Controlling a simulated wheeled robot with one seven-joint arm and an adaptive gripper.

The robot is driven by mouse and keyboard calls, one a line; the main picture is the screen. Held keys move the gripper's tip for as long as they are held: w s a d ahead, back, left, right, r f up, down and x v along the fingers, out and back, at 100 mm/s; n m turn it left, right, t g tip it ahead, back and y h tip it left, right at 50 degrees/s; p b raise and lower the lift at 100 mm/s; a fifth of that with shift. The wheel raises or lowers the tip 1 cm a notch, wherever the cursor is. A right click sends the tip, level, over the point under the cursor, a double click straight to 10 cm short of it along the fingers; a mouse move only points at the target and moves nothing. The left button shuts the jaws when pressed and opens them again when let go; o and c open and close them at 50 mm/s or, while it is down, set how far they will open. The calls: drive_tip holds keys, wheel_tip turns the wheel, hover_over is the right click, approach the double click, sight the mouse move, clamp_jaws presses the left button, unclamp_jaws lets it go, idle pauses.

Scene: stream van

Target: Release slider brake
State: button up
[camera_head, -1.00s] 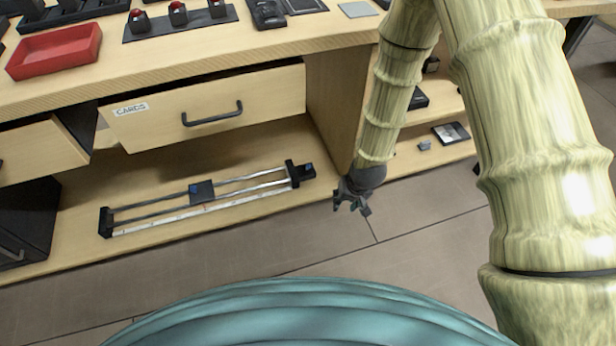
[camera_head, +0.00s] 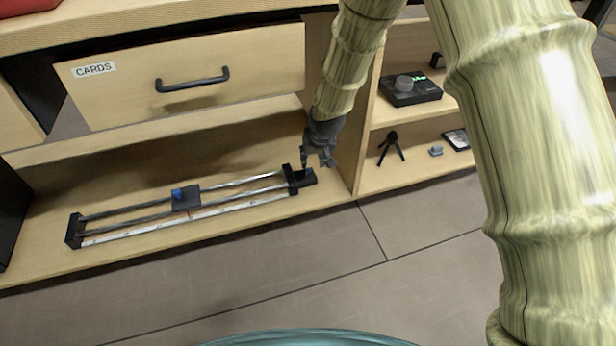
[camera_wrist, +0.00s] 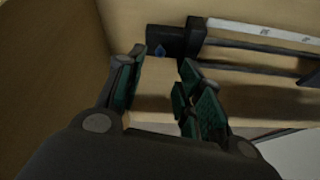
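The slider (camera_head: 150,217), with two rails, a white scale strip and black end blocks, lies on the low shelf under the drawer. Its dark carriage (camera_head: 186,200) sits right of mid-rail and bears a blue knob (camera_head: 178,193). A black block (camera_head: 305,178) is at the slider's right end. My gripper (camera_head: 319,163) hangs just over that block; contact cannot be told. In the wrist view my gripper (camera_wrist: 163,62) is open, with nothing between its fingers. Beyond them the end block (camera_wrist: 178,40) shows a blue mark (camera_wrist: 160,50). My fingers hide part of the rails.
The closed-off cabinet wall (camera_head: 345,130) stands close right of my gripper. The CARDS drawer (camera_head: 185,82) protrudes above the slider. Right of the wall, shelves hold a black device (camera_head: 410,92) and a small tripod (camera_head: 391,148). The floor (camera_head: 300,265) in front is clear.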

sight(309, 169)
drive_tip(key=b+x, duration=0.5)
drive_tip(key=x, duration=0.5)
drive_tip(key=shift+w+a+f, duration=0.1)
drive_tip(key=shift+w+f, duration=0.05)
drive_tip(key=shift+f, duration=0.2)
drive_tip(key=shift+c, duration=0.3)
clamp_jaws()
